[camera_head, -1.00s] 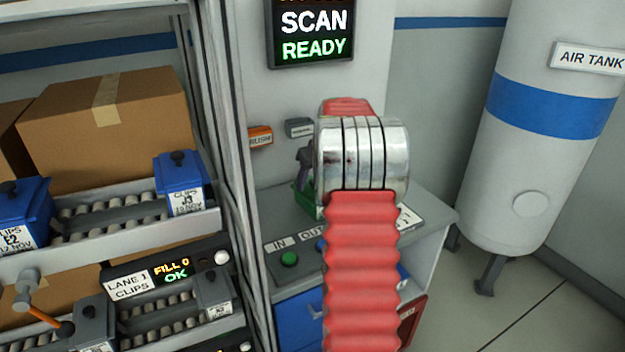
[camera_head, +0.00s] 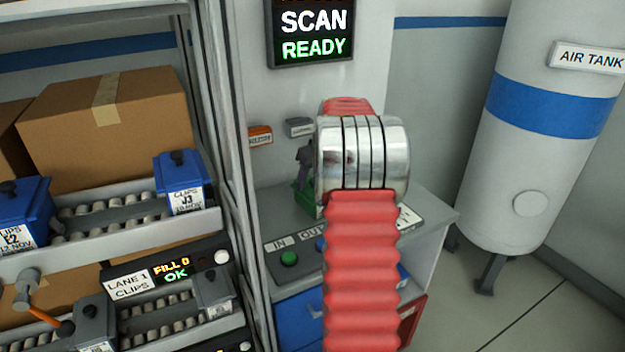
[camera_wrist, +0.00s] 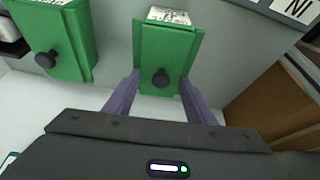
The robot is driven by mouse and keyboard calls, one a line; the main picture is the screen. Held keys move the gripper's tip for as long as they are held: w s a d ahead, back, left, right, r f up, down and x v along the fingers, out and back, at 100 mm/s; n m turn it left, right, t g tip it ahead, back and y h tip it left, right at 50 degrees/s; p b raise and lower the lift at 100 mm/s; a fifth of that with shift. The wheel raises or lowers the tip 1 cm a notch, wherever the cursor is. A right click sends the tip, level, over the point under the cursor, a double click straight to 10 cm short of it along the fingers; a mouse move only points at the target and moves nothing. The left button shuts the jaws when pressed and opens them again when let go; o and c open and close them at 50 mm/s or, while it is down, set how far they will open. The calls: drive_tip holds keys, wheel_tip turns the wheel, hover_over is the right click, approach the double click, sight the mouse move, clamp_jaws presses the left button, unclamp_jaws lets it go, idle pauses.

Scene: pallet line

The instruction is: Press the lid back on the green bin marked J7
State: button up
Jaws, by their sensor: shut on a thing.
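In the wrist view, a green bin (camera_wrist: 172,36) with a green lid and dark round knob lies between my fingers. The white label at its far end is too foreshortened to read. My gripper (camera_wrist: 161,82) is shut on the lid, one finger at each side. I cannot tell whether the lid sits fully down. In the head view, my red-sleeved arm hides most of this. Only a grey piece of my gripper (camera_head: 304,160) and a bit of green (camera_head: 304,195) show left of it.
Another green bin (camera_wrist: 62,35) with a dark knob stands to the left in the wrist view. A cardboard box (camera_wrist: 270,105) is at right. The head view shows a bench with a green IN button (camera_head: 289,258), a shelf of blue bins (camera_head: 184,185), and an air tank (camera_head: 540,150).

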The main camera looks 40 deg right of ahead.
drive_tip(key=shift+s+f, duration=0.2)
drive_tip(key=shift+f, duration=0.35)
drive_tip(key=o, duration=1.4)
drive_tip(key=shift+w+a, duration=0.1)
drive_tip(key=shift+a, duration=0.05)
drive_tip(key=shift+r, duration=0.25)
drive_tip(key=shift+w+r, duration=0.1)
drive_tip(key=shift+r, duration=3.55)
drive_tip(key=shift+c, duration=0.2)
clamp_jaws()
